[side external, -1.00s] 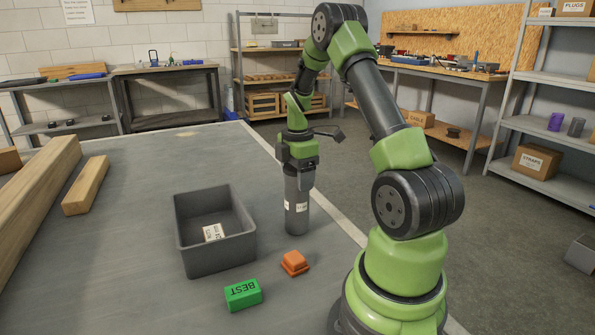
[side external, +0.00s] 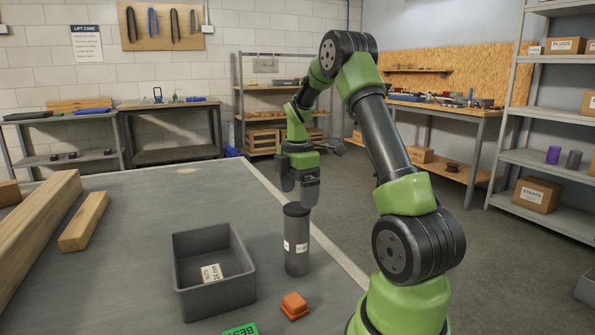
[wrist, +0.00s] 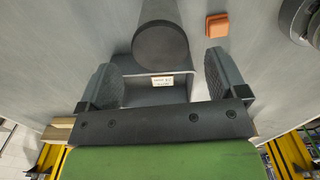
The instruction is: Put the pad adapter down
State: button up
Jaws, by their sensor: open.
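The pad adapter, which I take to be the dark grey cylinder with white labels (side external: 296,246), stands upright on the grey table in the side view. It is between the grey bin and the table's right edge. Its round dark top (wrist: 160,42) shows in the wrist view. My gripper (side external: 299,188) is open and empty just above the cylinder, pointing down. In the wrist view my gripper's fingers (wrist: 163,76) are spread wide, with the cylinder's top beyond them and nothing between the pads.
A grey open bin (side external: 237,287) with a small labelled white item (side external: 211,273) stands left of the cylinder. An orange block (side external: 294,305) lies in front, and a green block (side external: 240,330) is cut off below. Wooden beams (side external: 83,222) lie at the left.

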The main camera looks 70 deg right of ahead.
notch_tip(320, 180, up, 6)
jog(key=shift+f, duration=0.25)
jog(key=a+r+m+t, duration=0.2)
jog(key=a+r+m, duration=0.15)
jog(key=a, duration=0.35)
jog(key=a+r+m+t, duration=0.15)
jog(key=a+r, duration=0.25)
jog(key=a, duration=0.4)
jog(key=s+a+m+t+y, duration=0.2)
jog(key=s+a+m+t, duration=0.1)
jog(key=s+a+m, duration=0.6)
jog(key=a, duration=0.3)
jog(key=shift+a+f+t, duration=0.25)
jog(key=shift+a+t, duration=0.05)
jog(key=shift+t, duration=0.05)
